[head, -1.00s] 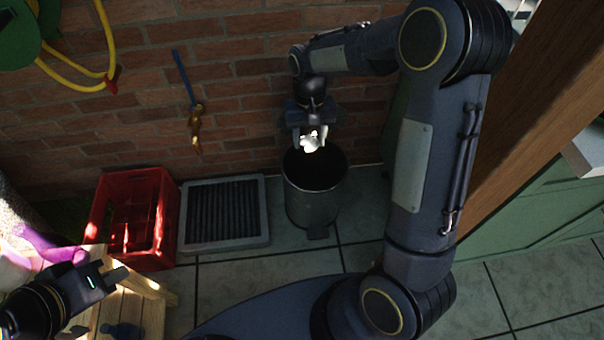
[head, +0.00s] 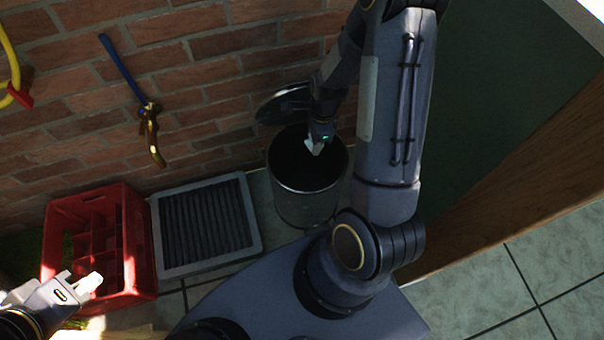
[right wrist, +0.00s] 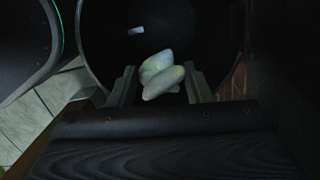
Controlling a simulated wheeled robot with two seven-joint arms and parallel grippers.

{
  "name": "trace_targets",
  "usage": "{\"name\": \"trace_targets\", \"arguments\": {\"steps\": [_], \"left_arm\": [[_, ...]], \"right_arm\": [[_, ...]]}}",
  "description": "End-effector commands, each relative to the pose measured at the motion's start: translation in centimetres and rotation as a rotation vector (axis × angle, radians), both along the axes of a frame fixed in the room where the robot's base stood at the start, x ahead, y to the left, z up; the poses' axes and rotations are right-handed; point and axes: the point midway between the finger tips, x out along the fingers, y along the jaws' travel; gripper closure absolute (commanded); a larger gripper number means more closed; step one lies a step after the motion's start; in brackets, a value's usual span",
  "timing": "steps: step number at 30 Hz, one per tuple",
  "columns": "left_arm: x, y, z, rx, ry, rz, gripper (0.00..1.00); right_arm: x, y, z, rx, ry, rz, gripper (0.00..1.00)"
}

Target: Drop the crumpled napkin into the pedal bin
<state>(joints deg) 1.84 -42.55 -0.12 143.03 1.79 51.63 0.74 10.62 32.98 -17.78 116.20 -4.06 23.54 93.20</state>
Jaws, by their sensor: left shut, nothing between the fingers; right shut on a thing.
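The crumpled napkin is a pale, folded lump (right wrist: 162,75) between the fingers of my right gripper (right wrist: 160,88) in the right wrist view. In the head view the right gripper (head: 316,148) is over the open mouth of the pedal bin, with a bit of the napkin (head: 313,147) showing at its tips. The pedal bin (head: 308,203) is a dark grey cylinder with its lid (head: 283,104) raised against the wall. Its dark inside fills the background of the wrist view, with a small pale spot in it. My left gripper (head: 84,282) is shut and empty at the lower left.
A red crate (head: 128,245) and a grey ribbed boot tray (head: 205,225) stand left of the bin. A brass tap with a blue pipe (head: 152,130) is on the brick wall. A wooden beam (head: 520,200) runs along the right. Open tiles (head: 490,285) lie at lower right.

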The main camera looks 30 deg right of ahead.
Motion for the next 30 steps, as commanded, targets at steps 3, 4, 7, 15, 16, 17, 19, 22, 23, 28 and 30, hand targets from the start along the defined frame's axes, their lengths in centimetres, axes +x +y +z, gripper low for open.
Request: {"name": "trace_targets", "arguments": {"steps": [3,4,7,15,16,17,19,22,23,28,30], "left_arm": [[0.0,0.0,-1.0,0.000,0.000,0.000,1.00],[0.0,0.0,-1.3,0.000,0.000,0.000,1.00],[0.0,0.0,-2.5,0.000,0.000,0.000,1.00],[0.0,0.0,-5.3,0.000,0.000,0.000,1.00],[0.0,0.0,-5.4,0.000,0.000,0.000,1.00],[0.0,0.0,-5.5,0.000,0.000,0.000,1.00],[0.0,0.0,-5.6,0.000,0.000,0.000,1.00],[0.0,0.0,-5.5,0.000,0.000,0.000,1.00],[0.0,0.0,-5.5,0.000,0.000,0.000,1.00],[0.0,0.0,-5.4,0.000,0.000,0.000,1.00],[0.0,0.0,-5.4,0.000,0.000,0.000,1.00]], "right_arm": [[0.0,0.0,-1.1,0.000,0.001,-0.001,0.76],[0.0,0.0,-1.4,0.000,0.001,-0.001,0.76],[0.0,0.0,-2.6,0.000,0.001,0.001,0.76],[0.0,0.0,-5.5,0.000,0.000,0.003,0.76],[0.0,0.0,-5.7,0.000,0.000,0.003,0.76],[0.0,0.0,-5.8,0.000,0.000,0.003,0.76],[0.0,0.0,-5.9,0.000,0.000,0.004,0.76],[0.1,0.0,-5.8,0.000,0.000,0.004,0.76],[0.0,0.0,-5.7,0.000,0.000,0.004,0.76],[0.0,0.0,-5.7,0.000,0.000,0.004,0.46],[0.0,0.0,-5.7,0.000,0.000,0.004,0.37]]}}
